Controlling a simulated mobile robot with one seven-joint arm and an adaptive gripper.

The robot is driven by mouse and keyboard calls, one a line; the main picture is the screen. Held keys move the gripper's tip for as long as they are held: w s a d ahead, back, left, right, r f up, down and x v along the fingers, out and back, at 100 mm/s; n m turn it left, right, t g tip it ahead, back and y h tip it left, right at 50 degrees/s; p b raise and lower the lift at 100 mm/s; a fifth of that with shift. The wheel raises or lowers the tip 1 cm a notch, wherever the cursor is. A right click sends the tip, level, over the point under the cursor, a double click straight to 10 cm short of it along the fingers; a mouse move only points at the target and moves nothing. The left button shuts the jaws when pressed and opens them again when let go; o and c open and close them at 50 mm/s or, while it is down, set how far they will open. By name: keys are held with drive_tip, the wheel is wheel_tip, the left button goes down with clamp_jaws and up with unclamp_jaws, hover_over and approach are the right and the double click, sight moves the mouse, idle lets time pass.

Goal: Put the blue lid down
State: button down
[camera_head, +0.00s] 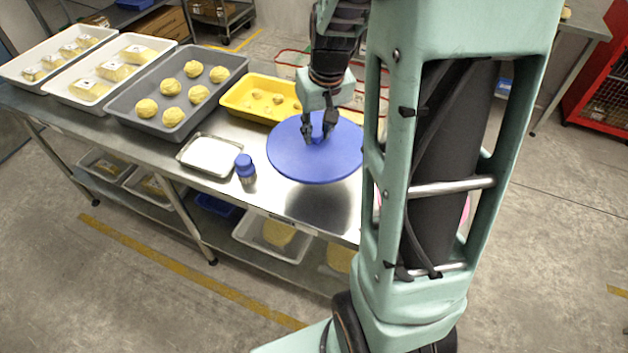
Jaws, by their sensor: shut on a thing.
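The blue lid (300,163) is a wide round disc with a small raised knob at its middle. My gripper (319,138) points down at the lid's middle and is shut on the knob. The lid looks about level, over the right part of the steel table (230,196). A dark patch shows on the table below the lid's front edge, so the lid seems to be held above the surface. My arm hides the lid's right edge and the table's right end.
A yellow tray (236,105) stands behind the lid. A blue-capped shaker (246,172) and a small white tray (210,154) stand left of it. A grey tray (150,128) of dough balls and white trays (60,92) fill the table's left. Bare steel shows in front of the lid.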

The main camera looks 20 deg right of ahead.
sight(335, 139)
drive_tip(key=s+d+f+b, duration=0.2)
drive_tip(key=d+b, duration=0.2)
drive_tip(key=d, duration=0.9)
drive_tip(key=a+f, duration=0.1)
drive_tip(key=a, duration=0.1)
drive_tip(key=w+a+f+p, duration=0.1)
drive_tip(key=a, duration=0.2)
drive_tip(key=w+a+f+p, duration=0.1)
drive_tip(key=a, duration=0.2)
drive_tip(key=shift+a+f, duration=0.1)
drive_tip(key=shift+a, duration=0.15)
drive_tip(key=a+f, duration=0.1)
drive_tip(key=w+a+f, duration=0.1)
drive_tip(key=f, duration=0.1)
drive_tip(key=a+f, duration=0.1)
drive_tip(key=f, duration=0.1)
drive_tip(key=shift+w+a+f, duration=0.15)
drive_tip(key=shift+a, duration=0.25)
drive_tip(key=shift+s+a+x, duration=0.15)
drive_tip(key=shift+s+x, duration=0.05)
drive_tip(key=shift+x, duration=0.75)
drive_tip(key=shift+s+a+x, duration=0.15)
drive_tip(key=shift+x, duration=0.75)
drive_tip(key=shift+f, duration=0.1)
drive_tip(key=shift+f, duration=0.15)
drive_tip(key=c, duration=1.6)
unclamp_jaws()
